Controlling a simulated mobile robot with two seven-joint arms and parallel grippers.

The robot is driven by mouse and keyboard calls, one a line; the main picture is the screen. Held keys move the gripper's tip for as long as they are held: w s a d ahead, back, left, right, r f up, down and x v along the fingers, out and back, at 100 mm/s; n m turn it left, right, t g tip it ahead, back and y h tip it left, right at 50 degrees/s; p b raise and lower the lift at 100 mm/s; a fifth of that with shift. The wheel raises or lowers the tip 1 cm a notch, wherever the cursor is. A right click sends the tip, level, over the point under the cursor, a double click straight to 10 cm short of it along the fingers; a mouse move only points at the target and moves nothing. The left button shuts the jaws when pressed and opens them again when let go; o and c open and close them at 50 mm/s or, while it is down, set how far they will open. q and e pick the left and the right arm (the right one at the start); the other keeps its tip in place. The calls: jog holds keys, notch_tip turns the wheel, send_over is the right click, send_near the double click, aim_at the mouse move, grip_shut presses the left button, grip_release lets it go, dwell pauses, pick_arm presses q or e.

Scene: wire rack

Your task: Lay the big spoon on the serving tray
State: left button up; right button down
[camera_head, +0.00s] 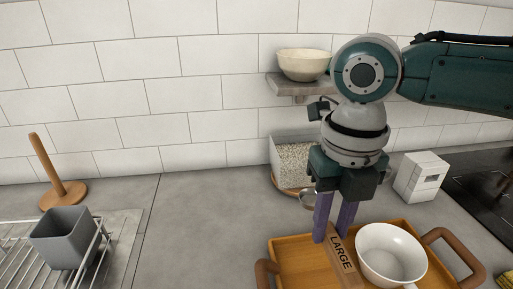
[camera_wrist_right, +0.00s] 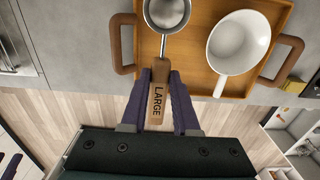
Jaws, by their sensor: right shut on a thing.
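The big spoon (camera_head: 343,257) has a wooden handle marked LARGE and a round metal bowl, which shows behind my gripper in the head view. My right gripper (camera_head: 330,235) points down and is shut on the handle; the right wrist view shows the spoon (camera_wrist_right: 158,104) between both purple fingers (camera_wrist_right: 160,74). The wooden serving tray (camera_head: 288,250) lies on the counter under the gripper. In the wrist view the spoon's bowl overlaps the left part of the tray (camera_wrist_right: 190,75); I cannot tell whether they touch.
A grain-filled container (camera_head: 293,160) and a white box (camera_head: 421,177) stand behind. A bowl (camera_head: 303,65) sits on a wall shelf. A wire rack with a grey holder (camera_head: 66,236) is at left. The middle counter is clear.

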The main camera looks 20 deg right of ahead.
jog(key=shift+d, duration=0.15)
jog(key=shift+f, duration=0.15)
jog(key=shift+a, duration=0.2)
jog(key=shift+s, duration=0.1)
notch_tip(320, 180, down, 14)
jog(key=b, duration=1)
jog(key=shift+f, duration=0.25)
jog(key=shift+f, duration=0.15)
